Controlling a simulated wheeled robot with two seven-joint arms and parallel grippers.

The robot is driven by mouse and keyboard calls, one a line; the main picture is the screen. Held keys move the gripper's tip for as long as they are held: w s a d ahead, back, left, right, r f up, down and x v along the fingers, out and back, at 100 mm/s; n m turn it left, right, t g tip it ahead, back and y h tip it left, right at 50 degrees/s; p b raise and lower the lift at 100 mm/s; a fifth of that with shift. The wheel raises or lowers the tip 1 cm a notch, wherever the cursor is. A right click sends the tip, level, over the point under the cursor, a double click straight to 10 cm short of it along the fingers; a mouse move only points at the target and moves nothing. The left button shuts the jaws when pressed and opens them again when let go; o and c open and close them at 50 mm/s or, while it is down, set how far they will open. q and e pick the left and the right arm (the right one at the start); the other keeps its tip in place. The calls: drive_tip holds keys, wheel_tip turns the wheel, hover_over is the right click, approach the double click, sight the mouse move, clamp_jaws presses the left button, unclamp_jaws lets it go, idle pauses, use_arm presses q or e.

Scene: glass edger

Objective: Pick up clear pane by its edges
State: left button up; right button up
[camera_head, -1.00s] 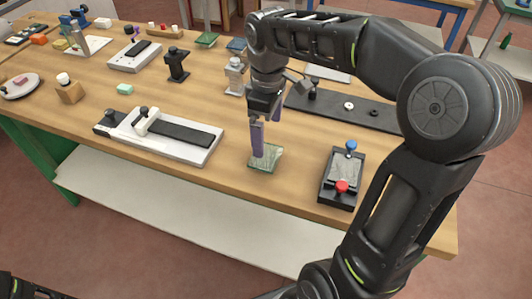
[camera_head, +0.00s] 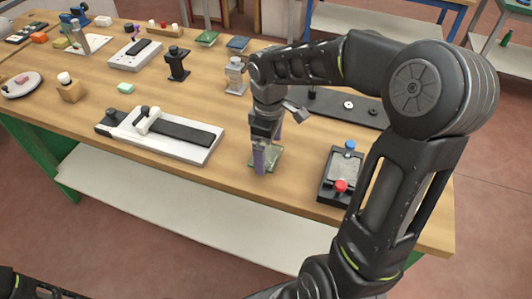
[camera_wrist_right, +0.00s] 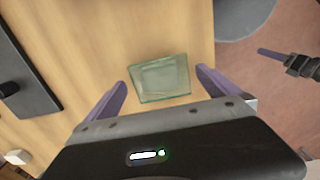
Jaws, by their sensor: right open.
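The clear pane (camera_head: 272,158), a small greenish glass square, lies flat near the table's front edge. It shows whole in the right wrist view (camera_wrist_right: 160,80), with what looks like a second square outline within or under it. My right gripper (camera_head: 267,152) is open, pointing down over the pane and partly hiding it in the head view. In the right wrist view its purple fingers (camera_wrist_right: 162,84) stand on either side of the pane, with gaps, not touching it. What looks like my left gripper (camera_wrist_right: 278,55) shows small at the right over the floor; its opening is unclear.
A black tray with red and blue knobs (camera_head: 340,180) stands right of the pane. A white fixture with a dark strip (camera_head: 185,133) lies to the left. A long dark plate (camera_head: 330,106) lies behind. The wooden table (camera_head: 230,175) is bare around the pane.

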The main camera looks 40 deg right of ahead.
drive_tip(key=shift+f, duration=0.35)
drive_tip(key=shift+f, duration=0.2)
idle(0.7)
drive_tip(key=c, duration=1.4)
